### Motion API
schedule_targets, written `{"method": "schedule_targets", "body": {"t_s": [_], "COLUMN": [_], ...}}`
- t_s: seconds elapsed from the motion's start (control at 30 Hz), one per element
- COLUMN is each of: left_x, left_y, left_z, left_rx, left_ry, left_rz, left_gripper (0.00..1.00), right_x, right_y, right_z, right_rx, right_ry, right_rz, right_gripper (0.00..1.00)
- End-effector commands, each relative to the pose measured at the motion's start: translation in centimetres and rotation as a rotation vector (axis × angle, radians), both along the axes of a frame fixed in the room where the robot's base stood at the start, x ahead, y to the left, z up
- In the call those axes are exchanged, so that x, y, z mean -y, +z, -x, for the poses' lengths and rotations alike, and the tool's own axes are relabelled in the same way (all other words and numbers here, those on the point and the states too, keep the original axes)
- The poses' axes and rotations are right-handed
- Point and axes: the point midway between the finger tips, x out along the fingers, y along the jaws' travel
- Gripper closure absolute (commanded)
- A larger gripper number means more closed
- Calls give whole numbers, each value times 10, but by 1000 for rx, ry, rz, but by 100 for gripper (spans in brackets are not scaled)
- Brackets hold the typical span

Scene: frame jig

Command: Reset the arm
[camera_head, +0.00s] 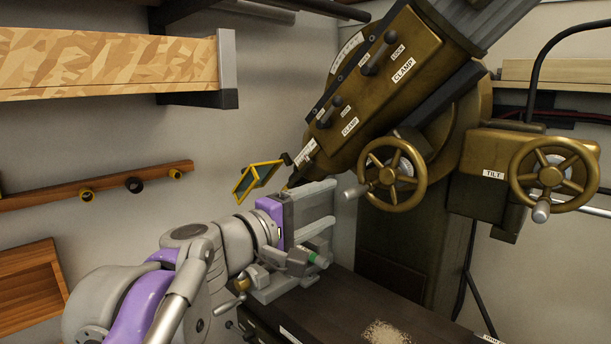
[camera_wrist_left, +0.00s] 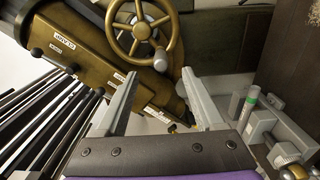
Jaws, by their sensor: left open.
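My left gripper (camera_head: 332,207) reaches in from the left in the head view, with its purple palm and two grey fingers pointing right, towards the bronze machine (camera_head: 375,90). In the left wrist view the fingers of the left gripper (camera_wrist_left: 158,76) stand wide apart with nothing between them. A handwheel (camera_wrist_left: 143,32) of the machine shows beyond the fingertips. In the head view the gripper is beside the machine's lower tip and above a grey clamp fixture (camera_head: 272,284). Whether it touches either cannot be told. My right gripper is in neither view.
A dark bench (camera_head: 365,300) bears a small pale pile (camera_head: 386,333). A yellow-framed panel (camera_head: 257,180) is close above the gripper. Two handwheels (camera_head: 392,175) (camera_head: 553,174) jut from the machine. A wooden shelf (camera_head: 110,65) and a peg rail (camera_head: 100,187) are on the left wall.

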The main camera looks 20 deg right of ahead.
Motion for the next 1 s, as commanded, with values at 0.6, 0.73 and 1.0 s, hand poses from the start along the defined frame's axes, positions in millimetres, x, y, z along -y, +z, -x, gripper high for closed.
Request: {"method": "schedule_targets", "body": {"t_s": [0.6,0.73,1.0], "left_x": [-132,-195,-328], "left_y": [-171,-247,-384], "left_z": [27,47,107], "left_rx": [191,217,185], "left_ry": [56,74,108], "left_rz": [-549,-793,-1274], "left_gripper": [30,30,30], "right_x": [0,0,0], "right_y": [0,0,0], "right_z": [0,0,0], "right_rx": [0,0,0], "right_ry": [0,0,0], "right_rz": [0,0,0], "right_gripper": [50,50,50]}}
